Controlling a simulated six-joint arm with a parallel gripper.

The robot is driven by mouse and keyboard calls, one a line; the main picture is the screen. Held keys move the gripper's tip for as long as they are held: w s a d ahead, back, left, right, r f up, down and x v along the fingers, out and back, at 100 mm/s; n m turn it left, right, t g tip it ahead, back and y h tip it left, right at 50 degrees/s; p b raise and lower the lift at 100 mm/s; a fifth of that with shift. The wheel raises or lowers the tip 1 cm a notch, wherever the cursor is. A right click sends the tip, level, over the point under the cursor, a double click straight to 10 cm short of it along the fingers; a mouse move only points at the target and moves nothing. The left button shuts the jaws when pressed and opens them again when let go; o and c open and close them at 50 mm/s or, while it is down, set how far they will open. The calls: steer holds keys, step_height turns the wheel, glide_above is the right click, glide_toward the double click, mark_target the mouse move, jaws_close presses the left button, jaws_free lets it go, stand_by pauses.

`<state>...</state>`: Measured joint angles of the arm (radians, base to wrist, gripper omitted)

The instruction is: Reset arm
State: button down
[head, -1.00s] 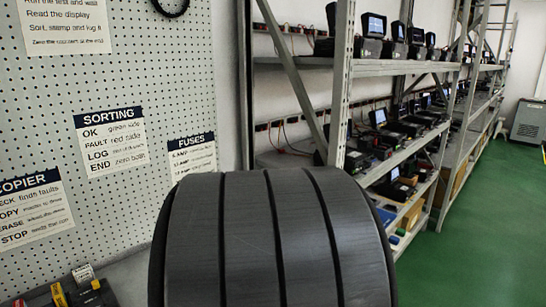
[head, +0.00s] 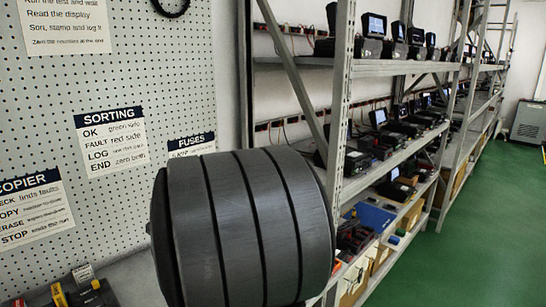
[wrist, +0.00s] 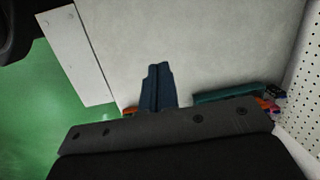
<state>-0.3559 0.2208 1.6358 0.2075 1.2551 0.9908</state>
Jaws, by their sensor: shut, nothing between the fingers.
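My gripper (wrist: 158,72) shows in the wrist view as two dark blue fingers pressed together, pointing away from the dark bolted mount. It is shut, with nothing held. A pale grey surface lies beyond the fingertips. In the head view, a large dark ribbed part of my arm fills the lower middle and hides what is behind it. My gripper is not visible there.
A pegboard wall (head: 120,225) with printed signs such as the sorting sign (head: 110,140) stands at left. Shelving (head: 400,68) loaded with devices runs along the right. The green floor (head: 485,220) is clear. A teal object (wrist: 232,95) lies beside the gripper mount.

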steer(key=s+d+f+t, duration=0.1)
steer(key=s+d+f, duration=0.1)
steer(key=s+d, duration=0.35)
steer(key=s+d+f+m+t+y, duration=0.1)
steer(key=s+d+f, duration=0.1)
steer(key=d, duration=0.7)
steer(key=s+d+f+t, duration=0.15)
steer(key=s+d, duration=0.25)
steer(key=d, duration=0.4)
steer(key=s+d+f+n+t+h, duration=0.1)
steer(key=s+d+f+n+h, duration=0.1)
steer(key=s, duration=0.7)
steer(key=shift+d+h, duration=0.4)
steer(key=shift+h, duration=0.1)
steer(key=shift+s, duration=0.1)
steer(key=c, duration=2.2)
jaws_free()
